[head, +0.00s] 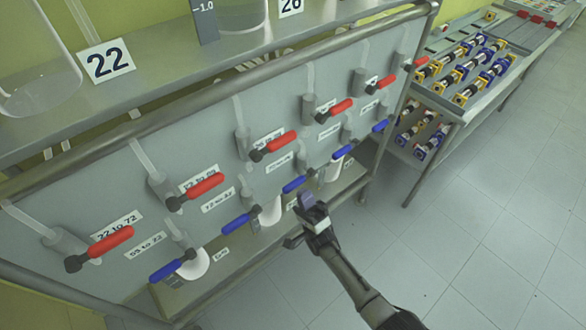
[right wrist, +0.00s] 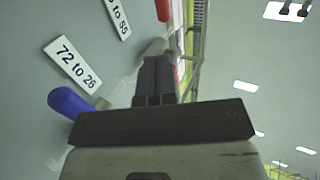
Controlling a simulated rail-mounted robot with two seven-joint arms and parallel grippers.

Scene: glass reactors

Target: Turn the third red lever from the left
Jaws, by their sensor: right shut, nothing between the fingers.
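Several red levers run in a slanting row along the grey panel (head: 120,170). The third from the left (head: 280,142) points up and to the right from its dark pivot. The first (head: 110,241) and second (head: 203,185) are left of it, the fourth (head: 340,105) right of it. My right gripper (head: 308,203) is shut and empty, in front of the panel, below and right of the third lever and apart from it. In the right wrist view its closed fingers (right wrist: 155,78) point at the panel side, and part of a red lever (right wrist: 163,10) shows at the top edge. My left gripper is out of view.
Blue levers (head: 242,221) form a lower row, close to my right gripper; one blue lever (right wrist: 70,102) shows in the wrist view beside a "72 to 26" label (right wrist: 73,66). A metal rail (head: 200,105) runs above the panel. The floor (head: 480,230) at right is clear.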

